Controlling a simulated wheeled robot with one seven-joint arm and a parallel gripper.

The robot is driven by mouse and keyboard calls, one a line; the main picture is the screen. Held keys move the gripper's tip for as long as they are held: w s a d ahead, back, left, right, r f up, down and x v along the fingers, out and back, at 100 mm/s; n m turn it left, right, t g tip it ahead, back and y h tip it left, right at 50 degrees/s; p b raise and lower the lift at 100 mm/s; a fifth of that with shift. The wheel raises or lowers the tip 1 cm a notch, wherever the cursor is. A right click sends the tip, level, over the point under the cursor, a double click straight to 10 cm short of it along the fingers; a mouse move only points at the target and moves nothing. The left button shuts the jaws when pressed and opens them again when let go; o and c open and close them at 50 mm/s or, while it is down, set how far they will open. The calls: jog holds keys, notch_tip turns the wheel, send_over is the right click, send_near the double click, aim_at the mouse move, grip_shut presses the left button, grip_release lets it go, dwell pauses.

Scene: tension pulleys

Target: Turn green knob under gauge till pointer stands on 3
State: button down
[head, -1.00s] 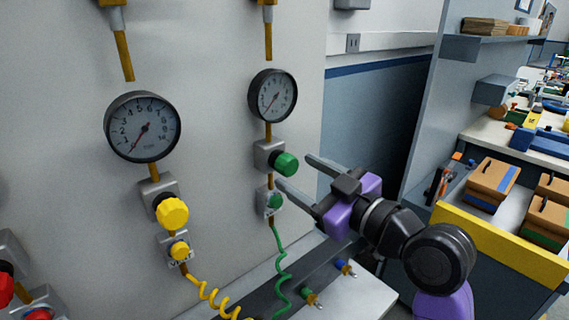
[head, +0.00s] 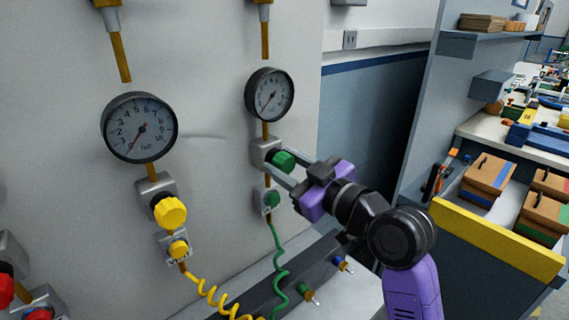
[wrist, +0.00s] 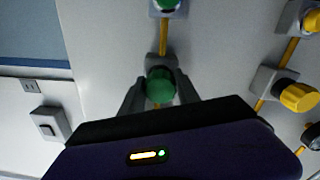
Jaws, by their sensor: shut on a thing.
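The green knob (head: 283,160) sits on its grey block under the right-hand gauge (head: 270,95). My gripper (head: 281,164) is at the knob with a finger on each side, shut on it. In the wrist view the green knob (wrist: 159,85) lies between the two fingers (wrist: 159,92). The gauge's pointer points to the lower left, near the low end of the scale; the numbers are too small to read. The gauge does not show clearly in the wrist view.
A smaller green knob (head: 271,199) sits just below, with a coiled green hose (head: 279,262). To the left are a yellow knob (head: 170,212) and a second gauge (head: 139,128). A bench with drawers and boxes (head: 487,176) stands at the right.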

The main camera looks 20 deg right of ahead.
jog(key=shift+m, duration=0.3)
jog(key=m+p, duration=0.2)
jog(key=shift+r+m, duration=0.15)
jog(key=shift+m, duration=0.25)
jog(key=m+p, duration=0.2)
jog(key=m, duration=0.1)
jog(key=shift+m+p, duration=0.4)
jog(key=m+p, duration=0.3)
jog(key=m, duration=0.1)
jog(key=shift+m+p, duration=1.1)
jog(key=shift+m, duration=0.6)
jog(key=c, duration=0.9)
grip_release()
